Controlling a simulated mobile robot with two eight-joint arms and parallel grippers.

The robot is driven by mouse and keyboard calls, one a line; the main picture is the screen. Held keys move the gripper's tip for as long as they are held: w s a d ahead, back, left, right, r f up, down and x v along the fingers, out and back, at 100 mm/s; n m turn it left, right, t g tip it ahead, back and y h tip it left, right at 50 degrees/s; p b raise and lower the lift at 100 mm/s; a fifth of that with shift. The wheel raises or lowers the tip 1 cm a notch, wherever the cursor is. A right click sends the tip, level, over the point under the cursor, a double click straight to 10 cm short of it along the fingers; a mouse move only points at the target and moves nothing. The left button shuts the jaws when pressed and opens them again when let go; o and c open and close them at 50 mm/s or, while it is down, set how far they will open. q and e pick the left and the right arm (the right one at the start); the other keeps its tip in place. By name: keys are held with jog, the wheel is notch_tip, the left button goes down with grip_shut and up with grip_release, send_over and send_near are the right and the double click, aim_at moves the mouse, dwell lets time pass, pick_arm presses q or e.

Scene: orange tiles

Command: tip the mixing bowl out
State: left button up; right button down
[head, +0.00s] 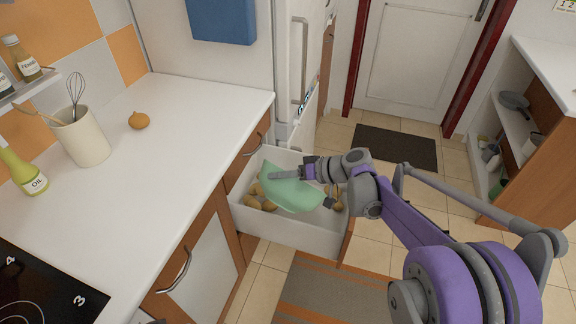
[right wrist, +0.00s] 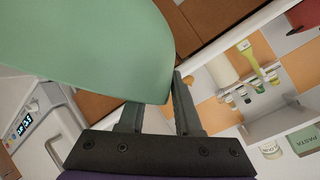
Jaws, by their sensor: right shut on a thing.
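The green mixing bowl (head: 292,196) is tilted steeply over the open white drawer (head: 290,233). Its smooth green side also fills the upper left of the right wrist view (right wrist: 85,45). My right gripper (head: 286,176) is shut on the bowl's rim, and in the right wrist view the bowl's edge runs between the two fingers. Several brown, potato-like pieces (head: 261,203) lie in the drawer beside and partly behind the bowl, with some to its right (head: 338,198). The bowl's inside is hidden. My left gripper is not in view.
The white countertop (head: 175,170) on the left holds an onion (head: 138,120), a crock with a whisk (head: 82,140) and an oil bottle (head: 24,172). The fridge (head: 300,60) stands behind the drawer. A dark mat (head: 395,147) and striped rug (head: 330,295) lie on the floor.

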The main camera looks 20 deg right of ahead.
aim_at(270, 191)
jog(key=s+a+n+t+h, duration=0.1)
jog(key=a, duration=0.1)
jog(key=s+a+f+n+h, duration=0.1)
jog(key=s+a, duration=0.1)
jog(key=shift+s+f+n+t, duration=0.15)
jog(key=shift+s+n+t, duration=0.15)
jog(key=shift+t, duration=0.1)
jog(key=shift+s+a+f+n+t+h+b, duration=0.2)
jog(key=shift+f+n+t+h+b, duration=0.3)
jog(key=shift+f, duration=0.3)
jog(key=shift+s+a+f+n+t+h+b, duration=0.15)
jog(key=shift+a+f+n+t+h+b, duration=0.15)
jog(key=shift+f+n, duration=0.45)
jog(key=shift+s+a+f+n+t+h+b, duration=0.2)
jog(key=shift+f+n+t+h+b, duration=0.25)
jog(key=shift+f, duration=0.4)
